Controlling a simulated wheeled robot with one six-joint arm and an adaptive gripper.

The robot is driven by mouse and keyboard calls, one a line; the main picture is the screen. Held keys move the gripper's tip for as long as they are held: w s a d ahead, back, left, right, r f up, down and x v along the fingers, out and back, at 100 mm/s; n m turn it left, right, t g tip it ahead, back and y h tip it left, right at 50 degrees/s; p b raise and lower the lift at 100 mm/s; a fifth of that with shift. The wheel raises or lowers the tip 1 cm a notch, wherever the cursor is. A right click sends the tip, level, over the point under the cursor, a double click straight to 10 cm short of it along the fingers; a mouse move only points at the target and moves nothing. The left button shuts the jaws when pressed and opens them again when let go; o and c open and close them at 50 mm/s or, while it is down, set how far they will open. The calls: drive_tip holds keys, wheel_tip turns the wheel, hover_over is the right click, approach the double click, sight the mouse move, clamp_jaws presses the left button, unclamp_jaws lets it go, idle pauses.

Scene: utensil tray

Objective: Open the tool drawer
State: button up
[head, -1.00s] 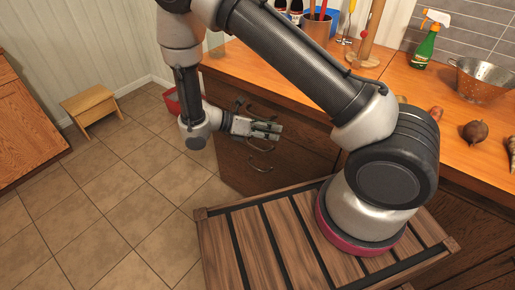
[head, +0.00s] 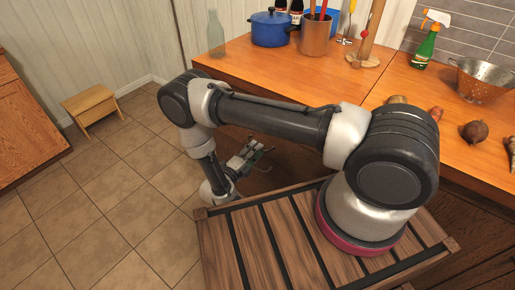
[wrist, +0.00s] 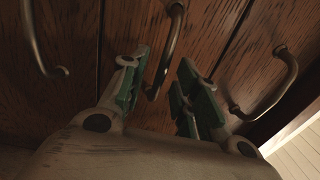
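My gripper (head: 252,157) is low in front of the wooden cabinet's drawer fronts (head: 290,165) in the head view. In the wrist view my gripper (wrist: 160,92) is open, with its green-padded fingers apart. The curved metal handle of the middle drawer front (wrist: 166,50) shows between the fingertips. I cannot tell whether a finger touches it. Another handle (wrist: 38,45) is at the left and a third handle (wrist: 272,88) at the right, each on its own front. The fronts look shut. Which one is the tool drawer is not marked.
The wooden counter (head: 260,80) above holds a blue pot (head: 270,29), a utensil pot (head: 315,37), a glass bottle (head: 215,35), a spray bottle (head: 427,42) and a colander (head: 484,79). A small stool (head: 90,103) stands at the far left.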

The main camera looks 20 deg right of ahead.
drive_tip(key=shift+x, duration=0.95)
clamp_jaws()
